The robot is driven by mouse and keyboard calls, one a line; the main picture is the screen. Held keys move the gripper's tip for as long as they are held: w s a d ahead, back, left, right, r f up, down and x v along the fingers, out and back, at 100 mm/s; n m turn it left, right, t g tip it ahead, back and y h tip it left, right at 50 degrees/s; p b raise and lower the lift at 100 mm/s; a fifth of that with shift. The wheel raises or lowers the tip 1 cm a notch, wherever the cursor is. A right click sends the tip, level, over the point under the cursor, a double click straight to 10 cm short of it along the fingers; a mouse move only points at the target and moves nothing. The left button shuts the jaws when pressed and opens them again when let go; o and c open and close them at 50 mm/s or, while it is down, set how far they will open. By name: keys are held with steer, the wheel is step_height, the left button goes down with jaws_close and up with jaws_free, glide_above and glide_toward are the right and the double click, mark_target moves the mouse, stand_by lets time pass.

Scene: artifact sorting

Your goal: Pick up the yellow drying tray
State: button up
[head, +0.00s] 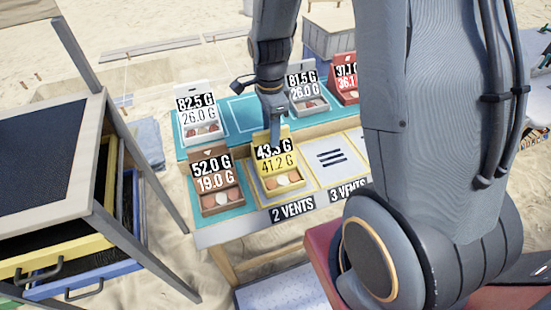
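A small yellow tray (283,182) sits on the table's front row, on a pale yellow-edged square above the "2 VENTS" label. Its upright back panel reads about "43.3 G" and "41.2 G", partly covered. Several small round pieces, whitish and reddish, lie in it. My gripper (274,132) points down at the top of the tray's back panel, overlapping the upper number. The fingers are small and seen edge-on; I cannot tell whether they touch or grip the panel.
A brown tray (221,196) stands close left of the yellow one. White trays (203,130) (310,103) and a red tray (347,95) stand behind. A rack with yellow (62,250) and blue drawers is at left. My arm hides the table's right side.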

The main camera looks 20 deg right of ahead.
steer(key=shift+f, duration=0.2)
jaws_close()
stand_by(1.3)
